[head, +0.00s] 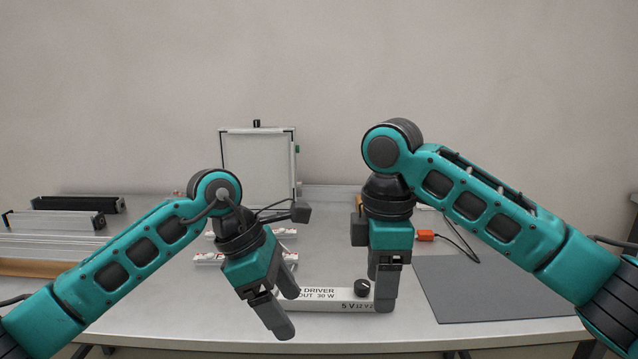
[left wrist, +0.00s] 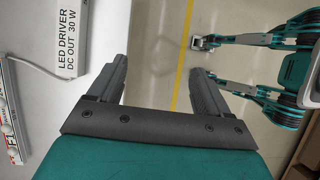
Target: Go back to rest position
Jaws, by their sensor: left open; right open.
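My left gripper (head: 285,305) is open and empty over the front edge of the table, just left of the LED driver. In the left wrist view its two fingers (left wrist: 160,85) stand apart, with the floor and the table edge beyond them. My right gripper (head: 384,285) points down at the right end of the LED driver. Its fingers overlap in the head view, and part of the driver is hidden behind it. The LED driver (head: 335,294) is a white labelled box lying on the table; its end also shows in the left wrist view (left wrist: 75,32).
A white lightbox frame (head: 258,165) stands at the back of the table (head: 200,320). White strips (head: 222,258) lie behind my left gripper. Dark and silver profiles (head: 55,220) lie at the left. A grey mat (head: 490,290) and an orange connector (head: 425,235) with a cable are at the right.

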